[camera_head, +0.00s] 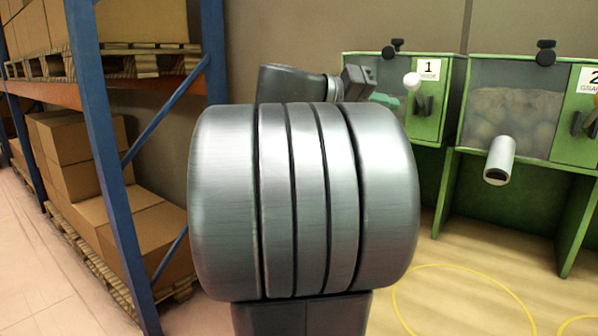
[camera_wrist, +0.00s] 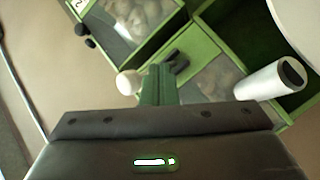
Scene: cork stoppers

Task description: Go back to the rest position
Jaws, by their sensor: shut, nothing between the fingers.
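My gripper (camera_head: 388,100) shows in the head view behind my large metal arm joint, which hides part of the arm. Its green fingertips are in front of the green bin labelled 1 (camera_head: 446,112). In the wrist view the green fingers (camera_wrist: 158,74) are together with nothing between them. A white round knob (camera_head: 412,81) is close to the fingers in the head view; it also shows left of them in the wrist view (camera_wrist: 127,82). I cannot tell whether they touch. No loose stopper is visible.
The green bin labelled 2 (camera_head: 574,144) stands at the right, with a white spout (camera_head: 498,160) jutting out. A blue-posted rack (camera_head: 101,150) with cardboard boxes (camera_head: 75,150) stands at the left. A yellow line (camera_head: 465,267) curves over the open floor at the lower right.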

